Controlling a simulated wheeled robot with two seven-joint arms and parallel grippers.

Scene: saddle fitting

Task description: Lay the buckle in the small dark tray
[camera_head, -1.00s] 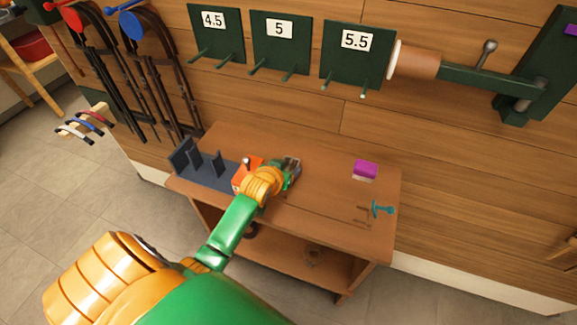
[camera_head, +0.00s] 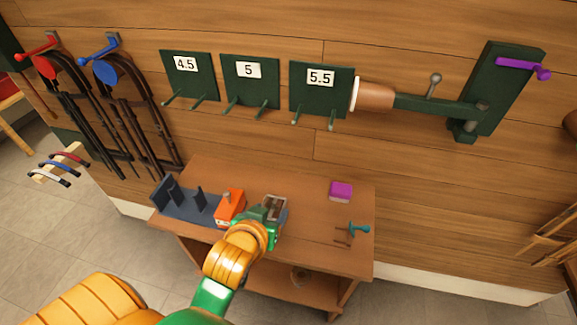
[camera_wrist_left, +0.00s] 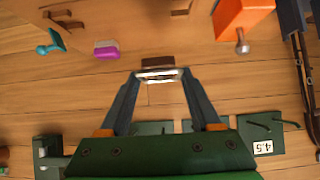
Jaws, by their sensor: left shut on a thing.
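My left gripper (camera_head: 274,208) is above the table top, just right of the orange block. In the left wrist view its two fingers (camera_wrist_left: 158,75) are shut on the buckle (camera_wrist_left: 160,74), a bright metal frame with a brown piece beside it. In the head view the fingers largely hide the buckle. A small dark patch (camera_head: 285,216) shows beside the gripper; it may be the small dark tray, but the gripper covers most of it. My right gripper is not in view.
The orange block (camera_head: 230,204) with a knob and a dark rack with upright dividers (camera_head: 180,203) stand on the left of the table (camera_head: 315,222). A magenta block (camera_head: 341,190) and a teal tool (camera_head: 357,229) lie on the right. Numbered green panels (camera_head: 250,82) hang behind.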

